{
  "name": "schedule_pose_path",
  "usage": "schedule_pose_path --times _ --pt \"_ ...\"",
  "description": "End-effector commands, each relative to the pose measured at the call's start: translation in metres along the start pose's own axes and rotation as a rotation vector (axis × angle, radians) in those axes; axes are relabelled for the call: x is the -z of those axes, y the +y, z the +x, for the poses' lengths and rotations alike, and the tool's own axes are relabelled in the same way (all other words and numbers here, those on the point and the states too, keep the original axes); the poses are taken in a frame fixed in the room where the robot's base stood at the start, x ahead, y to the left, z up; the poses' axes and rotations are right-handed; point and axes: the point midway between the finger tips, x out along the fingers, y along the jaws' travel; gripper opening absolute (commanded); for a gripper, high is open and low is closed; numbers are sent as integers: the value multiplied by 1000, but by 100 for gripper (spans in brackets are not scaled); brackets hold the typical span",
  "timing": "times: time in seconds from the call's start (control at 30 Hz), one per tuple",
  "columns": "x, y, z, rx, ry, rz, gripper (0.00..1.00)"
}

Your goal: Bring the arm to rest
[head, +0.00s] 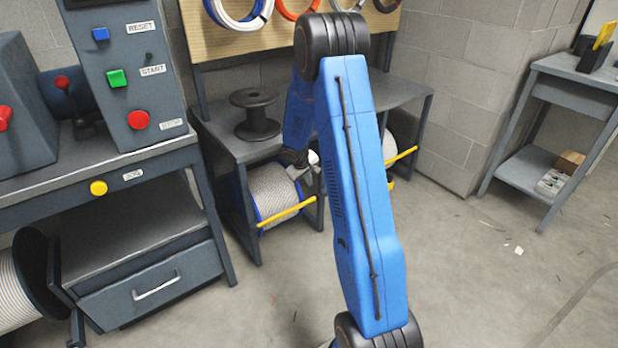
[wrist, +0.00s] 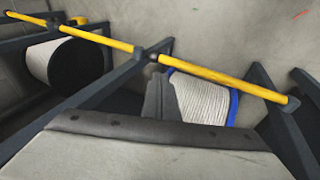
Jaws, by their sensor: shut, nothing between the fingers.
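My blue arm link stands large across the middle of the head view, with dark joints at its top and bottom. My gripper (head: 299,168) shows partly behind it, low in front of the workbench, close to a cable spool (head: 272,192) with a blue rim. In the wrist view my gripper (wrist: 157,90) is shut and empty. Its grey fingers overlap the white spool (wrist: 203,100) and point towards the yellow bar (wrist: 215,76). I cannot tell whether they touch the bar.
The bench (head: 385,92) carries an empty black reel (head: 255,113). A control console (head: 125,75) with buttons stands left, above a drawer (head: 150,285). A side table (head: 575,72) stands at right. The floor (head: 490,285) in front is largely clear, with small scraps.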

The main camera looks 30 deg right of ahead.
Motion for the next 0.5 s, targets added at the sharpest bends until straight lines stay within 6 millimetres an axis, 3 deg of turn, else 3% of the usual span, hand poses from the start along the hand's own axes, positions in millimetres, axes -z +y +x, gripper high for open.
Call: schedule_pose_path --times 0.2,0.5 --pt "0 9 -22 0 0 1 0" --pt "0 11 -28 0 0 0 0"
